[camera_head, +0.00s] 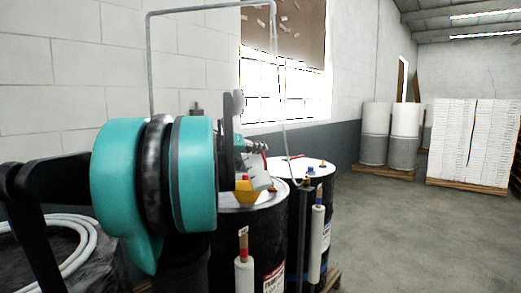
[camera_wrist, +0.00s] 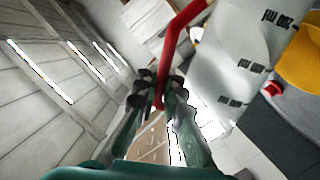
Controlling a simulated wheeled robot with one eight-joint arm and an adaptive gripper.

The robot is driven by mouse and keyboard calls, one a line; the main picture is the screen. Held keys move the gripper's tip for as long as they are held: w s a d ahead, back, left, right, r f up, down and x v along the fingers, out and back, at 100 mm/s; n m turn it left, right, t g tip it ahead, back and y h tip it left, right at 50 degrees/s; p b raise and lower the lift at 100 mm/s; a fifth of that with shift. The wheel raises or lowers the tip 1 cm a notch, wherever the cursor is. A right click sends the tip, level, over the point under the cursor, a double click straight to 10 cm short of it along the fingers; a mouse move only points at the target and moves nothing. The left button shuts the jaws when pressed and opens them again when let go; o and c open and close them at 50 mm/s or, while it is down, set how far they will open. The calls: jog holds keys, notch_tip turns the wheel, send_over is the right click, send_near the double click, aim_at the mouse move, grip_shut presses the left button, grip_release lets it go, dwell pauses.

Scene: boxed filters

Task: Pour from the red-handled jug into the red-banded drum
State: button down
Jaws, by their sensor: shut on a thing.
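My gripper (camera_wrist: 158,92) is shut on the red handle (camera_wrist: 178,45) of the white jug (camera_wrist: 225,65), which has dark marks on its side. In the head view the jug (camera_head: 261,173) is small, looks tilted, and is held just above a yellow funnel (camera_head: 246,190). The funnel sits on the top of the nearer black drum (camera_head: 266,225). My arm hides the drum's left part and most of the gripper. I cannot see any liquid or the funnel's mouth clearly.
A second black drum (camera_head: 307,235) stands close behind, with a white tube (camera_head: 317,232) and small fittings on top. A thin grey pipe frame (camera_head: 149,60) rises beside the drums. Coiled white hose (camera_head: 62,243) lies at left. Open floor (camera_head: 400,230) is at right, before pallets.

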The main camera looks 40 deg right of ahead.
jog(key=shift+w+d+f+n+g+y, duration=0.15)
jog(key=shift+w+n+g, duration=0.1)
jog(key=shift+w+n, duration=0.3)
jog(key=shift+w+d+f+n+g+y, duration=0.15)
jog(key=shift+w+n+g, duration=0.15)
jog(key=shift+n, duration=0.45)
dwell(2.5)
jog(key=shift+w+d+f+n+g, duration=0.2)
jog(key=shift+w+f+n+g, duration=0.3)
jog(key=shift+w+n, duration=0.2)
jog(key=shift+w+d+f+n+g, duration=0.2)
jog(key=shift+w+f+n+g, duration=0.15)
jog(key=shift+w+f+n, duration=0.35)
dwell(2.9)
